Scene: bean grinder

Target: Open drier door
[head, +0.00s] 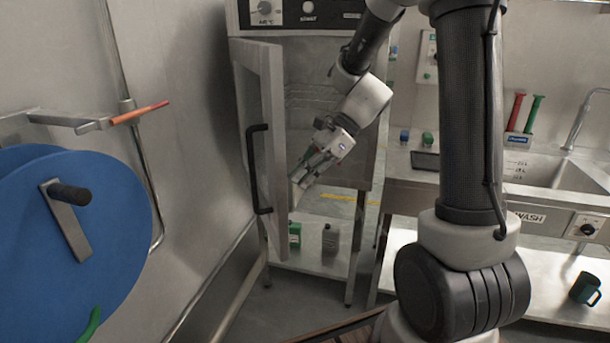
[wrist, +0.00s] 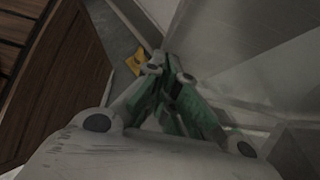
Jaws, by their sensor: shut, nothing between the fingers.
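The drier (head: 308,18) is a steel cabinet on legs with a control panel on top. Its door (head: 262,92) stands swung wide open to the left and shows the cabinet's inside with wire racks. A black handle (head: 256,170) is on the door's outer face. My gripper (head: 299,178) is at the inner side of the open door, near its free edge, in front of the cabinet opening. Whether it touches the door cannot be told. In the wrist view my gripper (wrist: 165,68) has its green-padded fingers together with nothing seen between them.
A blue wheel (head: 70,230) with a crank stands at the left near the wall. Bottles (head: 330,238) stand on the shelf under the drier. Floor is clear before the drier.

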